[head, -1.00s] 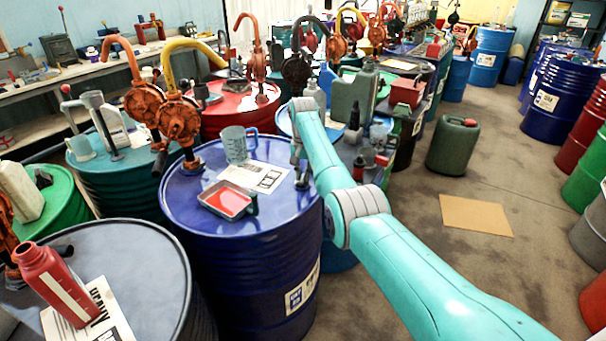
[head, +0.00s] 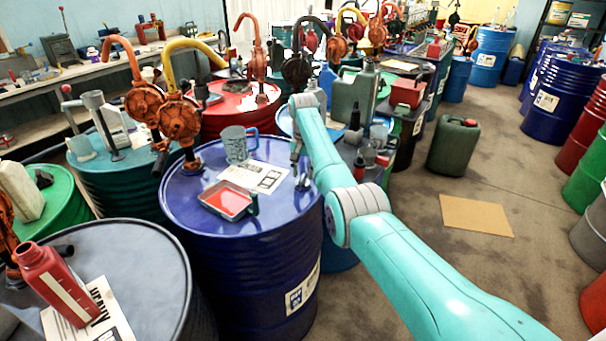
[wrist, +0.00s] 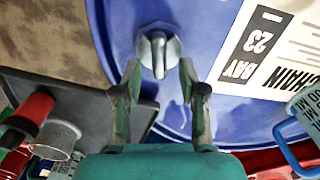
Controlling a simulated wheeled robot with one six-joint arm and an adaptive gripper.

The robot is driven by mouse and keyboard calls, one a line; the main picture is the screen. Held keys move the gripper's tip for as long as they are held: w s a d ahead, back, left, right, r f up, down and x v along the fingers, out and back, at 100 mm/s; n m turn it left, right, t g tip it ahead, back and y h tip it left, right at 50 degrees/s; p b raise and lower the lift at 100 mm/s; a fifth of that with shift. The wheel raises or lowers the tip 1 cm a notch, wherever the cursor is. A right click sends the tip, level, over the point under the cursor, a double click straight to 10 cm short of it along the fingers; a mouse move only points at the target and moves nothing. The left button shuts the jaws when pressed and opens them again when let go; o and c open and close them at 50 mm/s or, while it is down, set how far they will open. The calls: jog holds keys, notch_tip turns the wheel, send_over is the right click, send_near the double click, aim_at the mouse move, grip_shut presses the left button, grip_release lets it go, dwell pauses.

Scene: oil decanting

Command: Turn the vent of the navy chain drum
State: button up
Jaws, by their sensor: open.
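The navy drum (head: 262,225) stands upright in the middle of the head view, and its blue top fills much of the wrist view (wrist: 213,115). Its vent (wrist: 158,48) is a grey metal cap with a lever-like handle, near the drum's rim. My gripper (wrist: 160,72) is open above the drum top. Its fingertips lie on either side of the vent's handle in the picture, with gaps showing on both sides. I cannot tell the exact height of the fingertips over the vent. In the head view my arm partly hides the gripper (head: 301,170).
On the drum top are a paper label (head: 258,178), a red-filled tray (head: 226,199) and a measuring jug (head: 236,145). A rotary pump (head: 181,120) rises at its left edge. A dark bench (wrist: 65,95) with bottles stands beside the drum.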

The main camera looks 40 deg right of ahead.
aim_at(303, 175)
notch_tip(303, 175, up, 11)
dwell(0.4)
jog(key=shift+f, duration=0.1)
